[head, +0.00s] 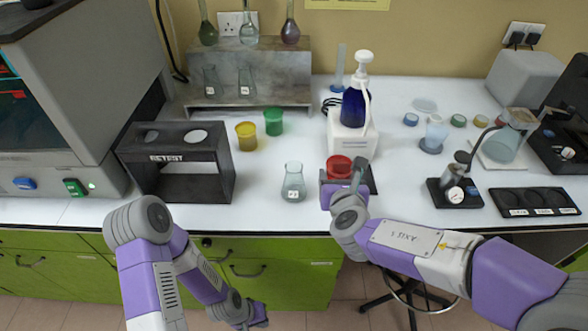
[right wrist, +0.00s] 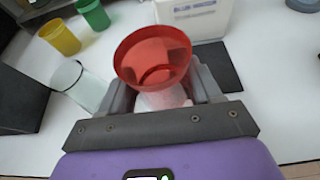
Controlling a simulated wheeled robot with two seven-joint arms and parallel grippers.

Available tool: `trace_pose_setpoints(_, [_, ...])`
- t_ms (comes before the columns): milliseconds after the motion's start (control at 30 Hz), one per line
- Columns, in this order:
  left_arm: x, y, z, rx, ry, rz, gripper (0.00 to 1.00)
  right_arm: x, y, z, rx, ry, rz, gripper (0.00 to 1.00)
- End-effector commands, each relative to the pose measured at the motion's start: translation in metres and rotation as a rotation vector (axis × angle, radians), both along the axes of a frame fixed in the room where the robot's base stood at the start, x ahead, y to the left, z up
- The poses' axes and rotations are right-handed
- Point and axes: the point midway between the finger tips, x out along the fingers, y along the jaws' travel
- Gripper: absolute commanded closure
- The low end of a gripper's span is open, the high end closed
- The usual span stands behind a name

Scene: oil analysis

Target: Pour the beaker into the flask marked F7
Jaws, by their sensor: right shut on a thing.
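A red beaker (head: 340,165) is upright near the front of the bench, over or beside a dark pad (head: 371,181). My right gripper (head: 344,184) is shut on it; the right wrist view shows the red beaker (right wrist: 153,58) between the fingers (right wrist: 160,95). I cannot tell whether its base is lifted. A clear conical flask (head: 293,180) with a small white label stands just left of the beaker. Two similar labelled flasks (head: 211,82) (head: 246,82) stand on the grey rack. The labels are too small to read. My left gripper (head: 260,316) hangs low before the green cabinets; its fingers are unclear.
A yellow beaker (head: 246,136) and a green beaker (head: 273,121) stand behind the flask. A black rack (head: 178,178) is at left. A white device with a blue bottle (head: 354,107) stands behind the red beaker.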

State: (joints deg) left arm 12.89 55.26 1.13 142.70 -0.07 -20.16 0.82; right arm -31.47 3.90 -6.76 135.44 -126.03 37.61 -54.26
Motion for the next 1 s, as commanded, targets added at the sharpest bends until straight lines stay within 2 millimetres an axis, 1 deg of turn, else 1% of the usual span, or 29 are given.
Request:
trace_pose_setpoints(300, [0.0, 0.0, 0.0, 0.0, 0.0, 0.0, 1.0, 0.0, 0.001, 0.001, -0.021, 0.0, -0.003, 0.73])
trace_pose_setpoints(533, [0.0, 0.0, 0.001, 0.0, 0.0, 0.0, 1.0, 0.0, 0.007, 0.004, -0.104, 0.011, -0.001, 0.73])
trace_pose_setpoints(667, [0.0, 0.0, 0.023, 0.0, 0.0, 0.0, 1.0, 0.001, 0.013, 0.012, -0.183, 0.024, 0.001, 0.73])
trace_pose_setpoints(800, [0.0, 0.0, 0.054, 0.0, -0.001, 0.0, 1.0, 0.001, 0.019, 0.027, -0.275, 0.035, 0.002, 0.73])
trace_pose_setpoints(1000, [0.0, 0.0, 0.091, 0.0, 0.0, 0.0, 1.0, 0.003, 0.028, 0.043, -0.404, 0.051, 0.001, 0.73])
